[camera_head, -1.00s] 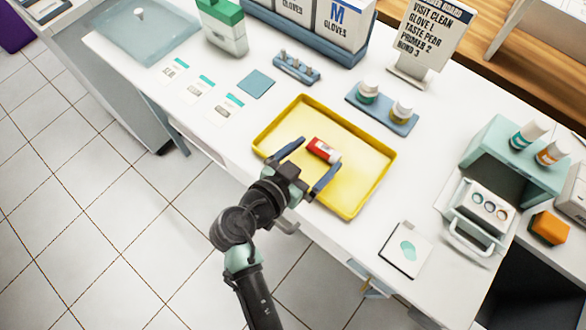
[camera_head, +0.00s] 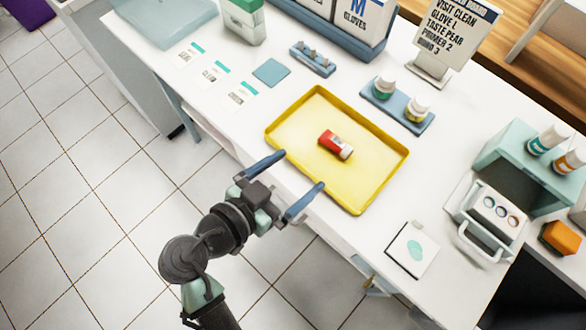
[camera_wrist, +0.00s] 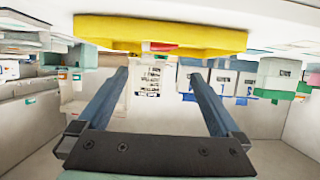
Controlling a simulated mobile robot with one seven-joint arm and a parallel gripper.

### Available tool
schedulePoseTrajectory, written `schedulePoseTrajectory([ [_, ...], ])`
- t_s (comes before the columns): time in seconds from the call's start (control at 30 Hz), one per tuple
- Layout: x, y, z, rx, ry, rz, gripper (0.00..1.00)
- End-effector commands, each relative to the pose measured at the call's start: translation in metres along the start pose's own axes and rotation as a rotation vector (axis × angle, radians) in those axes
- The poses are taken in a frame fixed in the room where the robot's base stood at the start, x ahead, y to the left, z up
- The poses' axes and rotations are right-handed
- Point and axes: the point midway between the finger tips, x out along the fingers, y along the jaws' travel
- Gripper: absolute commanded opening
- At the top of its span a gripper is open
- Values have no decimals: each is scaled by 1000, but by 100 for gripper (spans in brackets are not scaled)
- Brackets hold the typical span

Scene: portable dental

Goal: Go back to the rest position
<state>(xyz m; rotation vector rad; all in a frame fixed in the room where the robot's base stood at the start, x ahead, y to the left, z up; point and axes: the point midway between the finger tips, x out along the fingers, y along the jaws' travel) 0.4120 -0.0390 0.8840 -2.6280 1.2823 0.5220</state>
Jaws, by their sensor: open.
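My gripper (camera_head: 293,177) is open and empty, its two blue-grey fingers spread wide at the near left edge of the yellow tray (camera_head: 377,182). It also shows in the wrist view (camera_wrist: 161,76) with nothing between its fingers. A small red and white bottle (camera_head: 335,144) lies on its side inside the tray, apart from my fingers. In the wrist view, the yellow tray (camera_wrist: 160,30) shows upside down across the top, with a bit of the red bottle (camera_wrist: 162,46) at its rim.
The white counter (camera_head: 330,238) holds a blue holder with two bottles (camera_head: 404,107), a menu sign (camera_head: 455,30), a teal dispenser (camera_head: 510,165) and a white pad (camera_head: 412,248). Cards (camera_head: 215,73) lie at the left. The tiled floor (camera_head: 90,200) in front is clear.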

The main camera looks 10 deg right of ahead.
Motion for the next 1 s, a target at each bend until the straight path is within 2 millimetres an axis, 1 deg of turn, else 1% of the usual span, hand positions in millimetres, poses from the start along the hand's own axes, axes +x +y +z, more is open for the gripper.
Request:
schedulePoseTrajectory([
  [0.33,0,-1,-2,2,0,-3,100],
  [0.4,1,-9,-13,7,-5,-26,100],
  [0.47,1,-23,-32,17,-12,-70,100],
  [0.57,0,-57,-83,35,-11,-188,100],
  [0.6,-4,-72,-109,44,-1,-249,100],
  [0.67,-10,-92,-151,55,29,-344,100],
  [0.7,-17,-104,-179,62,57,-404,100],
  [0.73,-22,-111,-200,67,82,-448,100],
  [0.77,-28,-118,-222,72,110,-490,100],
  [0.8,-38,-124,-250,79,153,-545,100],
  [0.87,-54,-132,-292,90,223,-619,100],
  [0.9,-66,-134,-321,96,276,-666,100],
  [0.97,-85,-135,-363,108,365,-728,100],
  [1.0,-99,-133,-390,115,426,-767,100],
])
